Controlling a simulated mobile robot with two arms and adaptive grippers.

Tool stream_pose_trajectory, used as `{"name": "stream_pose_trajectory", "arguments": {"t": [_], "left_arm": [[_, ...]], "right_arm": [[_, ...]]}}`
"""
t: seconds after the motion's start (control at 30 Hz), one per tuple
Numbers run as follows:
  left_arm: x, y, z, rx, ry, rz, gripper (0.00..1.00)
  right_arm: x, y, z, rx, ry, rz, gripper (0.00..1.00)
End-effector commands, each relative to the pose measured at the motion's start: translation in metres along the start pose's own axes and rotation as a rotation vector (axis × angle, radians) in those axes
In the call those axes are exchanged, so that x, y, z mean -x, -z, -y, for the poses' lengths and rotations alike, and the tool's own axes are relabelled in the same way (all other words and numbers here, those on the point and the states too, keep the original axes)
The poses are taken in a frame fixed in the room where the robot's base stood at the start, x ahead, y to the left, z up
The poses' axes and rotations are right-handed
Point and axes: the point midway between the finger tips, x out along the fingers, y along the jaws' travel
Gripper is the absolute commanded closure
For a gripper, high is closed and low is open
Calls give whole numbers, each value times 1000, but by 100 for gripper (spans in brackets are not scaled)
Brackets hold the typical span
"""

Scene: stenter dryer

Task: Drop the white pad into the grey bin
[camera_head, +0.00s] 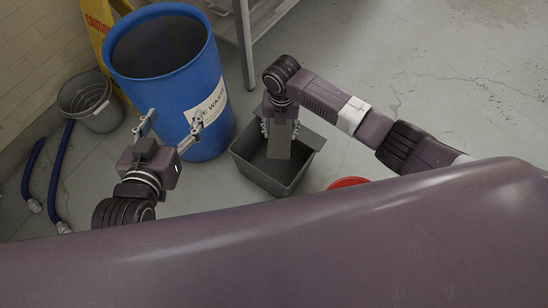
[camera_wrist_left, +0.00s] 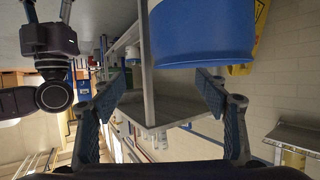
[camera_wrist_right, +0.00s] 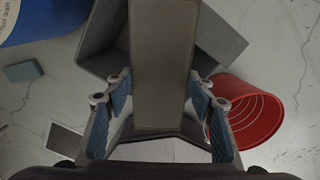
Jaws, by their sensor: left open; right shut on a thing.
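The pad (camera_head: 279,143) looks pale grey-beige and hangs from my right gripper (camera_head: 280,128). In the right wrist view the pad (camera_wrist_right: 164,70) is a long flat slab between the fingers of my right gripper (camera_wrist_right: 160,95), which is shut on it. The grey bin (camera_head: 252,172) stands open on the floor beside the blue barrel. The pad appears over the bin's opening in the head view; its exact height is unclear. Part of the bin (camera_wrist_right: 105,50) shows behind the pad in the right wrist view. My left gripper (camera_head: 172,125) is open and empty in front of the barrel.
A blue waste barrel (camera_head: 165,80) stands left of the bin. A red container (camera_wrist_right: 248,112) is close by on the right. A grey bucket (camera_head: 90,103), blue hoses (camera_head: 58,175) and a yellow caution sign (camera_head: 97,25) are at the left.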

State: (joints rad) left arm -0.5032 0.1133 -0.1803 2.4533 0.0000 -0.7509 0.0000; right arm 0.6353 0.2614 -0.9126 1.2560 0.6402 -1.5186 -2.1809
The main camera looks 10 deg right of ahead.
Motion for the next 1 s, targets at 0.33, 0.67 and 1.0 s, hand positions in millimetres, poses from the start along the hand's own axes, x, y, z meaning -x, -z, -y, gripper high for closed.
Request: {"name": "stream_pose_trajectory", "arguments": {"t": [0.33, 0.67, 1.0], "left_arm": [[-2, 50, -6, 1, -13, -226, 33], [11, 100, -13, 5, -27, -459, 33], [37, 145, -18, 12, -41, -698, 33]], "right_arm": [[-10, 0, 0, 0, -1, 1, 79], [-20, 0, 0, 0, -1, 1, 79], [-29, 0, 0, 0, -1, 1, 79]]}}
